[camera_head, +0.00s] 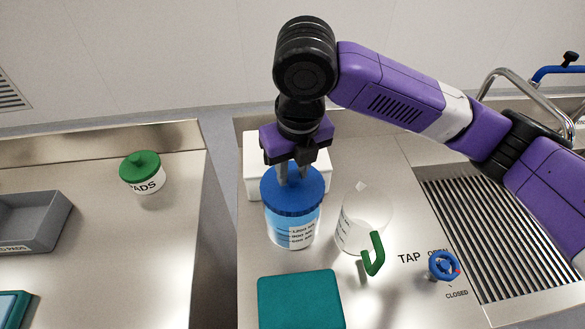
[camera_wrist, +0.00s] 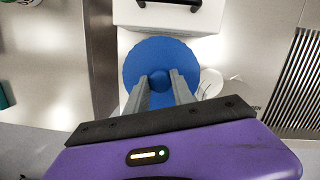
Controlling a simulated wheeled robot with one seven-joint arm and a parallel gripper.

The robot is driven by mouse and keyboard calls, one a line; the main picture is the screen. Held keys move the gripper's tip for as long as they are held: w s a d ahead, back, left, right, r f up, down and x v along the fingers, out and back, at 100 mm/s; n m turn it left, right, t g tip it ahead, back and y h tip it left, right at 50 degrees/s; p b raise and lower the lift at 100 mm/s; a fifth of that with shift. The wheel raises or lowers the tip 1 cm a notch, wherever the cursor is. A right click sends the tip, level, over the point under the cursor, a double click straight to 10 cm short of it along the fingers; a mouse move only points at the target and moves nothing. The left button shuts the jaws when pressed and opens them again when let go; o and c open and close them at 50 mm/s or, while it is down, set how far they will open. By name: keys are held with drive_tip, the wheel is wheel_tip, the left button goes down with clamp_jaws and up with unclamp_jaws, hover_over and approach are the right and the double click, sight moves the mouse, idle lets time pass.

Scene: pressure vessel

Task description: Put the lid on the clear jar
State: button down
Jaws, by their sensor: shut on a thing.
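The clear jar (camera_head: 292,233) stands on the steel worktop, with dark printed marks on its side and blue showing inside or through its upper part. The blue lid (camera_head: 293,190) is at the jar's mouth and looks roughly level; I cannot tell whether it is fully seated. My gripper (camera_head: 293,178) points down from above, its fingers shut on the knob in the middle of the lid. In the wrist view the blue lid (camera_wrist: 158,98) shows as a round disc, with the knob between the two grey fingertips (camera_wrist: 160,80). The lid hides the jar there.
A clear jug (camera_head: 352,230) with a green handle stands close right of the jar. A white box (camera_head: 257,165) is behind it, and a teal block (camera_head: 300,298) in front. A blue tap wheel (camera_head: 444,265) is at right. A green-lidded PADS pot (camera_head: 145,175) stands on the left counter.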

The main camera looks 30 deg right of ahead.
idle(0.8)
drive_tip(key=c, duration=0.5)
unclamp_jaws()
drive_tip(key=shift+r+p, duration=2.55)
drive_tip(key=shift+r, duration=0.95)
clamp_jaws()
drive_tip(key=shift+f, duration=0.2)
drive_tip(key=shift+f+b, duration=0.35)
drive_tip(key=shift+b, duration=0.05)
